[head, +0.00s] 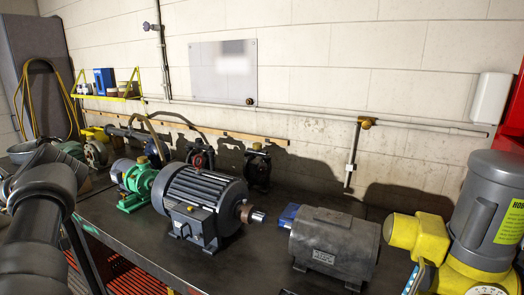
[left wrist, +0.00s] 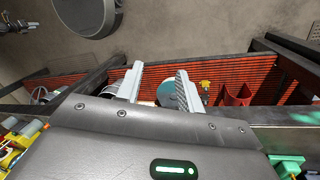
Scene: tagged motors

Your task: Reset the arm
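My left arm (head: 38,225) comes in from the left edge of the head view, beside the bench; its gripper is out of that view. In the left wrist view my left gripper (left wrist: 159,70) has its two pale fingers spread apart with nothing held between them. They hang over the bench's front side, with a red slatted lower shelf (left wrist: 245,75) beneath. A small dark and metallic part (left wrist: 18,24) at the top left of the left wrist view may be my right gripper; its fingers are too small to read. The head view shows no right arm.
The dark bench (head: 135,235) holds a large dark finned motor (head: 200,200), a grey motor (head: 335,240), a green pump (head: 137,185) and a yellow and grey machine (head: 490,215) at the right. A block wall (head: 330,80) stands behind. Open floor (left wrist: 190,30) lies before the bench.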

